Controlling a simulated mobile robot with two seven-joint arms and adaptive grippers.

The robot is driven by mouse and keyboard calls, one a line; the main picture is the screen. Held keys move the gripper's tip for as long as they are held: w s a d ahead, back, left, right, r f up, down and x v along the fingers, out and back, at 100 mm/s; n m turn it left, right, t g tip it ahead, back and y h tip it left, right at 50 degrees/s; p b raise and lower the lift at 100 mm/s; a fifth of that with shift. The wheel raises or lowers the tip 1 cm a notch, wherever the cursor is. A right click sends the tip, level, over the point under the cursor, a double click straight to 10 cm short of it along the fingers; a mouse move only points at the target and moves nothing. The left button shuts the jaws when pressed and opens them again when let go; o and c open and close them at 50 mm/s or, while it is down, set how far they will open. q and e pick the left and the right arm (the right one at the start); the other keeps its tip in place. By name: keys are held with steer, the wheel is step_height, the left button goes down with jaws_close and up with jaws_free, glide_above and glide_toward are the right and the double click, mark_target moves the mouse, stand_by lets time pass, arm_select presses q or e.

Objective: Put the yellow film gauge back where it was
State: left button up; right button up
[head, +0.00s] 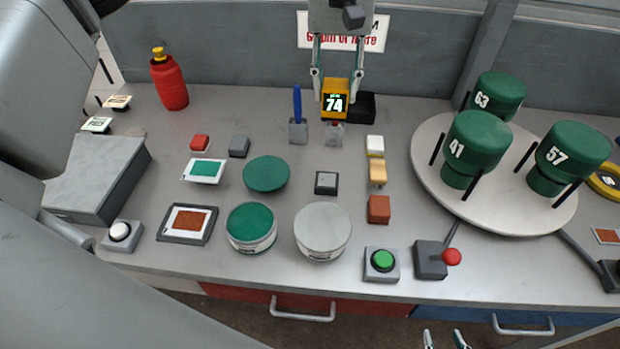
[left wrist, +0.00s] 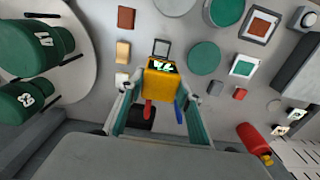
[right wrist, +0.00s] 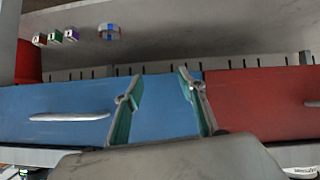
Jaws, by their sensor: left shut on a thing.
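The yellow film gauge (head: 336,98), its display reading 74, is held between the fingers of my left gripper (head: 337,80) at the back middle of the table. The gauge also shows in the left wrist view (left wrist: 160,88), with my left gripper (left wrist: 160,92) shut on it. A black holder (head: 364,106) stands beside and behind the gauge, partly hidden by it; whether they touch is unclear. My right gripper (right wrist: 160,92) is open and empty, facing the blue and red drawer fronts; its fingertips (head: 446,340) show at the head view's bottom edge.
A blue pen (head: 297,103) stands in a grey block near the gauge; another grey block (head: 334,135) with something red is just in front. A turntable (head: 435,155) with green-capped cylinders is at right. A red bottle (head: 170,84) stands at back left.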

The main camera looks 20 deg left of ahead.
arm_select(q)
steer(key=shift+a, duration=0.15)
steer(key=shift+s+f, duration=0.1)
steer(key=shift+f, duration=0.1)
step_height(320, 180, down, 19)
steer(key=shift+f+p, duration=0.1)
steer(key=shift+p, duration=0.65)
steer(key=shift+f, duration=0.2)
arm_select(e)
steer(key=shift+s+d+f, duration=0.15)
steer(key=shift+s+d, duration=0.25)
steer(key=shift+d, duration=0.1)
arm_select(q)
steer(key=shift+f, duration=0.2)
steer(key=o, duration=1)
arm_select(e)
steer(key=shift+a+f, duration=0.1)
steer(key=shift+a, duration=0.1)
